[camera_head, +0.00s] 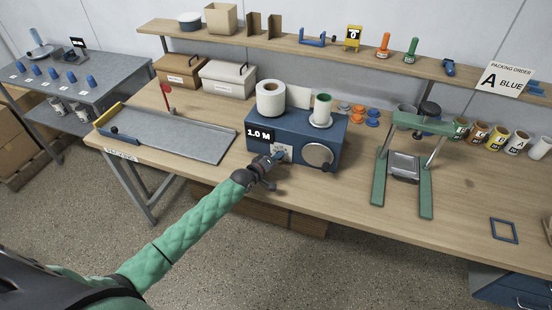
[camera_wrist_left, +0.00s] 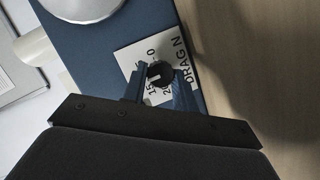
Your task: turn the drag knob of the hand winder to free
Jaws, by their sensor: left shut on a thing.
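The hand winder (camera_head: 325,135) is a blue box on the wooden bench, with a 1.0 M display (camera_head: 260,136), a white roll (camera_head: 270,98) and a green-cored spool (camera_head: 321,109) on top, and a round silver disc (camera_head: 318,155) on its front. My left gripper (camera_head: 277,158) is at the front face, over the white scale plate. In the left wrist view the black drag knob (camera_wrist_left: 159,74) sits on the plate marked DRAG N (camera_wrist_left: 181,52), and my left gripper (camera_wrist_left: 160,88) is shut on it. The fingers hide part of the scale, so the setting is unclear.
A grey tray (camera_head: 180,137) lies left of the winder. A shelf (camera_head: 330,48) runs along the back.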

